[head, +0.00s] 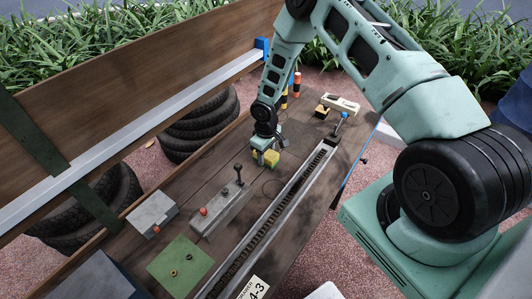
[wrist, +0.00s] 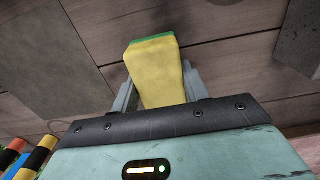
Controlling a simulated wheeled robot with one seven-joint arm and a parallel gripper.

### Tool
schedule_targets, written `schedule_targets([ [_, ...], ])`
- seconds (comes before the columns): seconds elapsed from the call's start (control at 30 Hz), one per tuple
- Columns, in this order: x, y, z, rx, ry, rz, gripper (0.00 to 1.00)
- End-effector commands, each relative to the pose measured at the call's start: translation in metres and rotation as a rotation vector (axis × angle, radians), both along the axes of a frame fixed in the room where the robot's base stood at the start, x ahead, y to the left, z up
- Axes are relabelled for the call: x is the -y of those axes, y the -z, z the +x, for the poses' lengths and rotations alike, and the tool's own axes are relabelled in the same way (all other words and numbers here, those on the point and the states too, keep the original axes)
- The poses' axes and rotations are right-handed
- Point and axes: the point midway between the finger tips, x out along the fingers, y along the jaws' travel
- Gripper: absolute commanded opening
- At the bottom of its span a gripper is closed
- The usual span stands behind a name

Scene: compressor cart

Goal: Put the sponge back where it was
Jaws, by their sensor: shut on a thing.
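The sponge is a yellow block with a green layer. In the wrist view the sponge (wrist: 156,72) sits between the two fingers of my gripper (wrist: 155,92), which is shut on it, with the green edge at its far end. In the head view the sponge (head: 271,157) shows below my gripper (head: 265,152), over the wooden bench top (head: 205,165). I cannot tell whether it touches the wood. Its former place is not marked in any way I can make out.
A grey box with a lever (head: 222,212), a grey box with an orange knob (head: 153,214) and a green plate (head: 180,265) stand nearer on the bench. A long slotted rail (head: 270,222) runs along the right. Striped posts (head: 296,84) and a cream tool (head: 341,104) are at the far end.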

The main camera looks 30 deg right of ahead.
Motion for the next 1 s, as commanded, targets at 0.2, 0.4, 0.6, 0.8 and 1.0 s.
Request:
schedule_targets([
  [0.2,0.0,0.0,0.0,0.0,0.0,0.0,0.64],
  [0.4,0.0,0.0,0.0,0.0,0.0,0.0,0.67],
  [0.6,0.0,-0.006,0.001,0.002,0.001,0.0,0.67],
  [0.8,0.0,-0.033,0.001,0.003,0.002,0.0,0.67],
  [1.0,0.0,-0.061,0.001,0.002,0.001,0.0,0.67],
])
